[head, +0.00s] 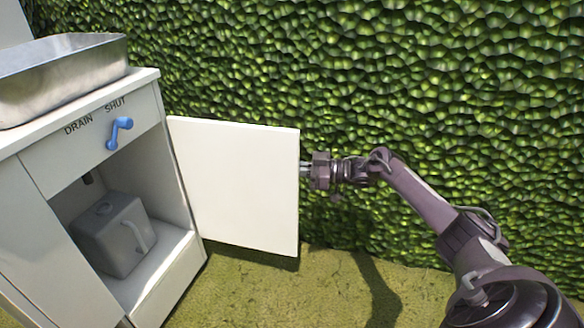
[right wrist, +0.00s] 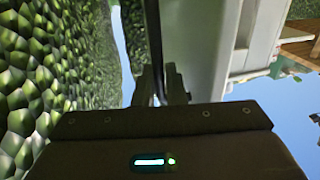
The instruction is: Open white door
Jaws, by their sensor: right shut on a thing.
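The white door (head: 235,185) stands swung wide open from the right side of the white cabinet (head: 178,215) in the head view. My right gripper (head: 305,170) is at the door's free edge, at about mid height. In the right wrist view the gripper's fingers (right wrist: 162,88) are shut on the thin door edge (right wrist: 153,40), which runs up between them. The door's handle, if any, is hidden. My left gripper is in neither view.
A grey jug (head: 118,235) sits inside the open cabinet. A blue lever (head: 119,133) is on the panel marked DRAIN and SHUT. A metal basin (head: 65,72) is on top. A green hedge (head: 400,80) stands close behind the door; grass (head: 260,285) lies clear in front.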

